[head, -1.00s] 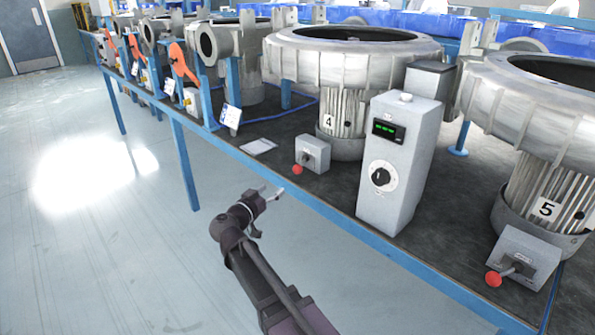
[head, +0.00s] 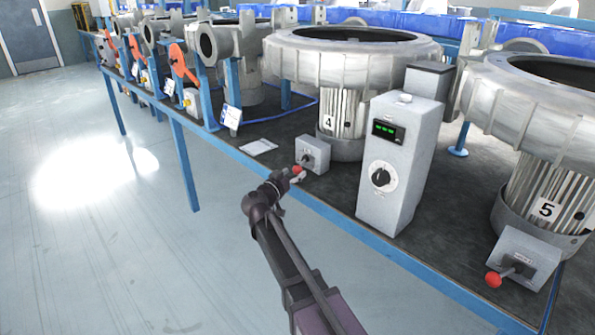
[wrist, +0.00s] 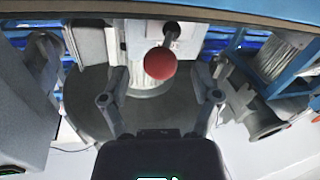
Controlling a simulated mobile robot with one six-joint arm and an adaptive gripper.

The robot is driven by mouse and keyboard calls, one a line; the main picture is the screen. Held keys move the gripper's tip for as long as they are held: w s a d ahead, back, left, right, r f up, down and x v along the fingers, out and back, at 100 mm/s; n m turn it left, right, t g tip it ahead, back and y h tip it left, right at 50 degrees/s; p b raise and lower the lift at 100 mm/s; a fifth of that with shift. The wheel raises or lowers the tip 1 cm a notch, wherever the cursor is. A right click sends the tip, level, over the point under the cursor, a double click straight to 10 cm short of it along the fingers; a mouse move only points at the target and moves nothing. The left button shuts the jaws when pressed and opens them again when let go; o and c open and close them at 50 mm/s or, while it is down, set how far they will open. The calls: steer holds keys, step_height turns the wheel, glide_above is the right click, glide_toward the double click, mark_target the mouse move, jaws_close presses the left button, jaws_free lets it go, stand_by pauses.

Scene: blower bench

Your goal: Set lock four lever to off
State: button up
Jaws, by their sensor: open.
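The lock four box (head: 313,152) is a small grey box on the bench in front of the blower marked 4 (head: 340,108). Its lever ends in a red ball knob (head: 297,169) and points out toward the bench's front edge. My gripper (head: 292,177) is at the knob, by the front edge. In the wrist view the red knob (wrist: 160,63) shows between the two spread fingers of my gripper (wrist: 161,72), with a gap on each side. The lever shaft (wrist: 171,33) runs from the knob to the box. I cannot tell how deep the knob sits between the fingers.
A tall grey control box (head: 402,160) with a dial and green display stands right of lock four. A similar red-knobbed lever box (head: 526,257) stands by blower 5. A white sheet (head: 258,147) lies left of lock four. The blue bench edge (head: 340,219) runs below.

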steer(key=shift+x, duration=1.25)
jaws_close()
